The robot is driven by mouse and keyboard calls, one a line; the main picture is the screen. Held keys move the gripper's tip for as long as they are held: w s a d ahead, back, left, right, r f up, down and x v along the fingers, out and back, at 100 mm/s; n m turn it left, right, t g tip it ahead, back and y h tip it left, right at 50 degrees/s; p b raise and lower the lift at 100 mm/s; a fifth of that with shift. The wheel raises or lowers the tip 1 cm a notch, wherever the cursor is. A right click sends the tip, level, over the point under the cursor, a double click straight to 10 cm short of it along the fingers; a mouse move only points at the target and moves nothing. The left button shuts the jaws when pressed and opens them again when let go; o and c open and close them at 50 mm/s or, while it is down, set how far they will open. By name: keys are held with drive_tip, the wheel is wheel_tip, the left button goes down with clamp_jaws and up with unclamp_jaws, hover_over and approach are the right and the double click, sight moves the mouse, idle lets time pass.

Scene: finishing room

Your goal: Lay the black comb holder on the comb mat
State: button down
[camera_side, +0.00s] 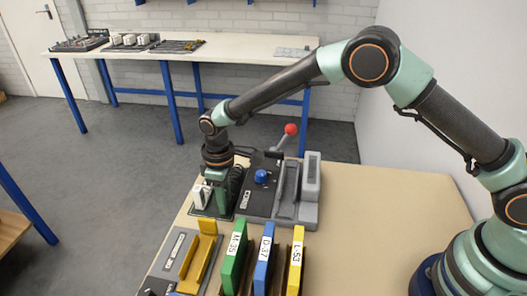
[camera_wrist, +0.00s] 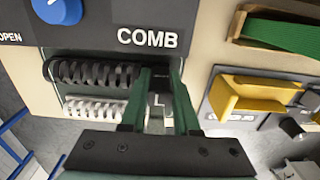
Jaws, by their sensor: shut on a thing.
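The black comb holder (camera_wrist: 95,72), a row of dark rings, lies beside the white comb (camera_wrist: 97,107) in the wrist view. Its right end reaches between my fingers. My gripper (camera_wrist: 160,72) is shut on that end, pointing down; in the side view my gripper (camera_side: 218,198) is low at the table's back left. The black holder (camera_side: 237,182) shows there right of my fingers, and the white comb (camera_side: 200,196) stands left of them. The dark comb mat (camera_side: 212,212) is beneath. Whether the holder touches the mat I cannot tell; my fingers partly hide both.
The grey and black comb machine (camera_side: 262,200), with a blue knob and red-tipped lever (camera_side: 290,130), stands just right. In front are a yellow holder (camera_side: 200,250) and green, blue and yellow labelled binders (camera_side: 263,262). The table's right side (camera_side: 370,220) is clear.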

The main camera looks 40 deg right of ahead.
drive_tip(key=c, duration=0.7)
unclamp_jaws()
drive_tip(key=shift+f, duration=0.1)
drive_tip(key=shift+o, duration=0.2)
